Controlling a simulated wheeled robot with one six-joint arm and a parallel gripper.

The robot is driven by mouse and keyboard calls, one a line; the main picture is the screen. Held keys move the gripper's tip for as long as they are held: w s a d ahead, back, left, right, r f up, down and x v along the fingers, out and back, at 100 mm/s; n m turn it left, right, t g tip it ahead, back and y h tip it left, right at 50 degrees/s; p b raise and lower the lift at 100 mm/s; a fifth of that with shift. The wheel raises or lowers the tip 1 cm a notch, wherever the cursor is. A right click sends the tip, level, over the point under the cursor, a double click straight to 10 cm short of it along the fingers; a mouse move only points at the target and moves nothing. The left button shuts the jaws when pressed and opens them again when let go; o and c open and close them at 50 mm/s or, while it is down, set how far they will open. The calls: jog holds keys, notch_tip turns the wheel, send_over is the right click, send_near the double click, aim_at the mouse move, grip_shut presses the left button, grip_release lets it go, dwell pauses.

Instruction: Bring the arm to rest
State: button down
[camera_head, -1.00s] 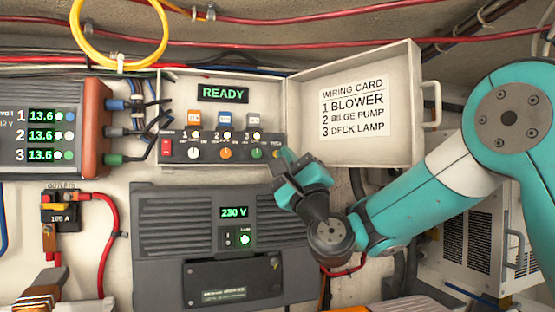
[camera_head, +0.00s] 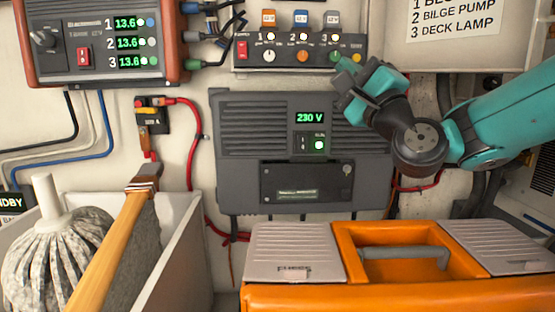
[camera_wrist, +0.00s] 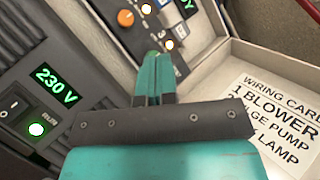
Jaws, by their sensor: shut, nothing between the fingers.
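My teal gripper (camera_head: 346,68) is shut and empty. Its fingertips are at the right part of the small switch panel (camera_head: 262,57), by the green knob (camera_head: 336,57). I cannot tell whether they touch it. The panel also has a red switch, a white knob (camera_head: 270,55) and an orange knob (camera_head: 302,56), with lit lamps above them. In the wrist view the closed fingers (camera_wrist: 152,72) point at the panel, with the orange knob (camera_wrist: 126,18) just beyond them. My arm reaches in from the right.
Below the panel is a grey inverter (camera_head: 235,135) reading 230 V. An orange toolbox (camera_head: 350,296) stands at the front, and a white bin (camera_head: 178,250) with a mop (camera_head: 55,245) at left. The open box lid (camera_head: 400,50) with the wiring card is close above my gripper.

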jog(key=s+a+f+n+g+y, duration=0.3)
jog(key=s+a+f+n+g, duration=0.1)
jog(key=a+f+n+g, duration=0.4)
jog(key=s+f+n+g+h+b, duration=0.1)
jog(key=s+f+n+g, duration=0.2)
jog(key=s+f, duration=0.1)
jog(key=s+d+f+n+g+h+b, duration=0.1)
jog(key=s+f+n+g+h, duration=0.1)
jog(key=s+f+n+g, duration=0.2)
jog(key=s+f+n+g+h, duration=0.2)
jog(key=s+f+n+g, duration=0.1)
jog(key=s+f, duration=0.3)
jog(key=shift+s+d+f+n+b, duration=0.1)
jog(key=shift+d+f+n+b, duration=0.1)
jog(key=shift+f, duration=0.45)
jog(key=shift+s+d+f+n+b, duration=0.1)
jog(key=shift+f+b, duration=0.1)
jog(key=shift+f, duration=0.45)
jog(key=s+d+f+n+g+h, duration=0.3)
jog(key=s+d+f+g+h, duration=0.1)
jog(key=s, duration=0.6)
notch_tip(320, 180, down, 3)
jog(key=shift+d+r+n+g+h+b, duration=0.25)
jog(key=shift+d+g+h+b, duration=0.2)
jog(key=shift+d, duration=0.8)
